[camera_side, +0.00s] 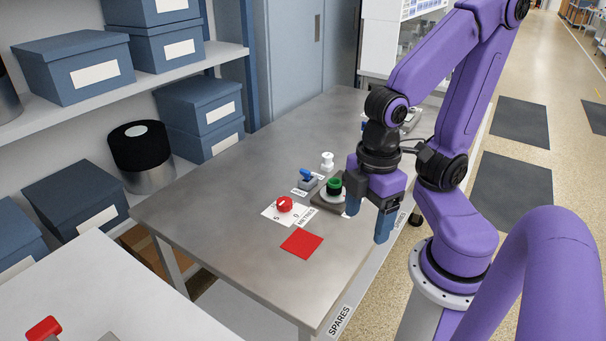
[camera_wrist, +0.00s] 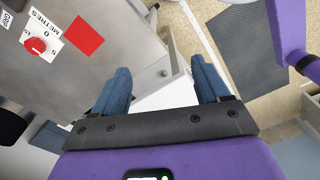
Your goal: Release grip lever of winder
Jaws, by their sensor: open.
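My gripper (camera_side: 368,210) is open and empty above the right edge of the grey bench in the side view. In the wrist view its two blue fingers (camera_wrist: 161,80) stand apart with nothing between them. A small blue lever (camera_side: 307,174) on a grey base sits on the bench, left of my gripper and apart from it. A red lever-like part (camera_side: 43,328) shows at the lower left corner on another table, cut by the frame. I cannot tell which of these is the winder's grip lever; no winder is clearly recognisable.
A red dial (camera_side: 284,204) on a "METRES" plate, a red square (camera_side: 302,242), a green button (camera_side: 334,184) on a dark block and a white knob (camera_side: 327,160) are on the bench (camera_side: 225,245). Shelves with blue boxes (camera_side: 85,72) stand behind. The bench's front left is clear.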

